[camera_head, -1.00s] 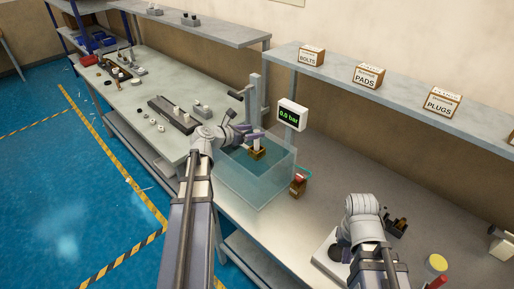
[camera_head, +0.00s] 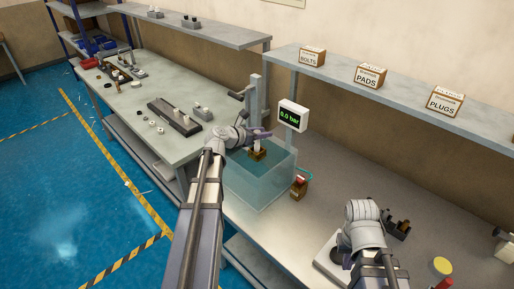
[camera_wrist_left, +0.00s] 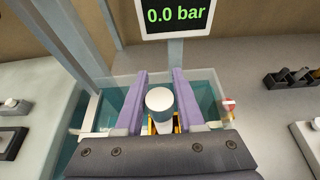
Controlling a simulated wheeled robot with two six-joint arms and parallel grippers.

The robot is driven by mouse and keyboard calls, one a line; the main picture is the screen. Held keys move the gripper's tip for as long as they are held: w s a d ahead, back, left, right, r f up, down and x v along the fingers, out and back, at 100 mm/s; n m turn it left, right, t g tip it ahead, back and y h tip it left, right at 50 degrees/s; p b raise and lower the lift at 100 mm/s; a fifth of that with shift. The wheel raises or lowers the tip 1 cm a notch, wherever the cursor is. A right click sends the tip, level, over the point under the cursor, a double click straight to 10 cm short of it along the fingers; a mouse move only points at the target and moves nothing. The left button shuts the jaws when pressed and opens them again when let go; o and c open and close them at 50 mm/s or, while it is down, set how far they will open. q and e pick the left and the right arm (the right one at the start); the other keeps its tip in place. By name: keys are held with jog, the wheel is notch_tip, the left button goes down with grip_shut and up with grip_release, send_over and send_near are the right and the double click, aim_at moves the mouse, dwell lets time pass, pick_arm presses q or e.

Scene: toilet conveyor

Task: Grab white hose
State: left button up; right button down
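A white upright cylinder, which may be the white hose (camera_head: 257,146), stands on a brass-coloured block (camera_head: 257,156) in the clear water tank (camera_head: 262,190). In the left wrist view the white cylinder (camera_wrist_left: 160,100) shows its round top between the two purple fingers. My left gripper (camera_head: 262,133) is open over the tank, and the wrist view shows its fingers (camera_wrist_left: 160,76) on either side of the cylinder with gaps. My right gripper is low at the right, by a white plate (camera_head: 326,262); its fingers are mostly hidden by my arm.
A display reading 0.0 bar (camera_head: 292,115) stands behind the tank, beside a grey post (camera_head: 256,95). A small red-topped brown part (camera_head: 299,186) with a thin green tube sits right of the tank. A shelf (camera_head: 400,90) with labelled boxes runs along the back.

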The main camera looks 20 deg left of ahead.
pick_arm(q)
grip_shut()
dwell(0.9)
